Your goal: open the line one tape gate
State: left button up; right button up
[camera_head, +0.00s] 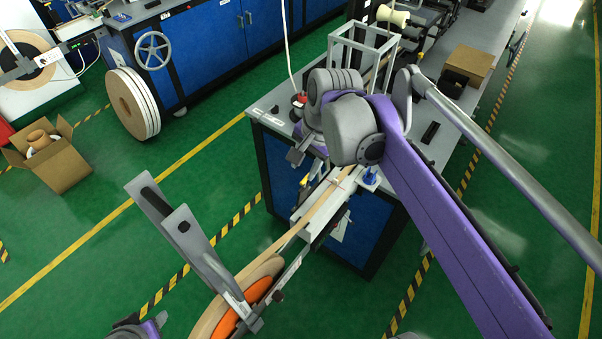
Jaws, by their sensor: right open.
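My right arm reaches in from the lower right to the blue-sided bench. My right gripper (306,158) is open at the near end of the bench, just left of the white tape guide (322,214). The arm's grey wrist hides much of the fittings there. I cannot make out the line one tape gate clearly; it may be behind the wrist or part of the guide. A tan tape (318,212) runs along the guide from a reel with an orange hub (252,303) at bottom centre. A purple and grey part of mine shows at the bottom left, but no left gripper.
A grey slotted bracket (195,245) rises beside the reel. A red button (299,99) and an upright metal frame (365,50) stand on the bench (270,108). A cardboard box (62,170) lies on the green floor at left.

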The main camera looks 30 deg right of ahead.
jog(key=v, duration=0.4)
dwell(0.4)
jog(key=s+a+f+n+t, duration=0.1)
jog(key=s+a+f+n, duration=0.1)
jog(key=s+f+n, duration=0.1)
jog(key=s+a+f+n+t, duration=0.1)
jog(key=s+a+f+n, duration=0.1)
jog(key=f+n, duration=0.4)
jog(key=s+a+f+n+t+h, duration=0.1)
jog(key=s+a+f+n, duration=0.2)
jog(key=f, duration=0.4)
jog(key=shift+s+f+n, duration=0.4)
jog(key=shift+s+n, duration=0.25)
jog(key=shift+n, duration=0.15)
dwell(0.5)
